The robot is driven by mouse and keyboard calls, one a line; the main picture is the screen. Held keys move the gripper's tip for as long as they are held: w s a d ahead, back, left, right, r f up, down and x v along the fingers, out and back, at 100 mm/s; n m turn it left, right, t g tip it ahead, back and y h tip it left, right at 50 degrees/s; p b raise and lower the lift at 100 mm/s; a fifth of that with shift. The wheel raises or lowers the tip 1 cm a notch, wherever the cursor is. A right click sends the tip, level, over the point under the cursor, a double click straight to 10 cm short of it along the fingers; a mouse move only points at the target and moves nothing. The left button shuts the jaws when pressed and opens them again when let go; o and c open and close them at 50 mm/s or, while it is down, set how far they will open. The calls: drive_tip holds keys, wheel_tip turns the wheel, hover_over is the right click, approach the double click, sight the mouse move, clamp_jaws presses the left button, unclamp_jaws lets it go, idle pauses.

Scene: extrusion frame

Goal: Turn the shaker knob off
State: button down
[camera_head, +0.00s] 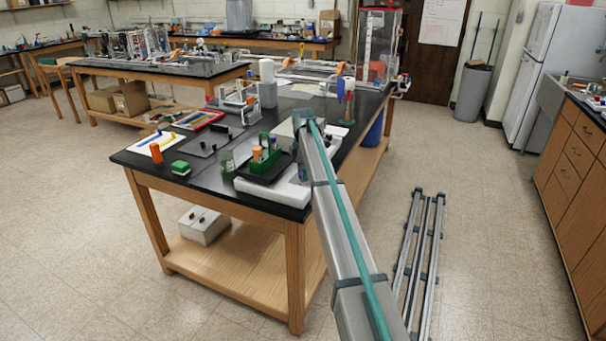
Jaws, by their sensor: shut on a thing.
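The shaker appears to be the low white unit (268,190) at the near right corner of the black-topped bench. A black tray (247,172) on it carries a green rack (265,141) and small bottles. I cannot make out its knob; the unit's right side is covered by my arm. My arm reaches up from the lower right to above this corner, and its far joint stands over the bench behind the shaker. My gripper is hidden behind the arm, so its fingers and anything between them do not show.
On the bench (135,160) stand an orange bottle (156,153), a green block (180,168), a glass jar (227,161) and a white framed rack (239,101). Metal extrusion rails (418,250) lie on the floor at right.

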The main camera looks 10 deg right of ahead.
idle(0.4)
drive_tip(key=c, duration=0.8)
unclamp_jaws()
drive_tip(key=shift+r, duration=0.1)
wheel_tip(320, 180, up, 12)
drive_tip(key=shift+f, duration=0.1)
drive_tip(key=shift+f, duration=0.1)
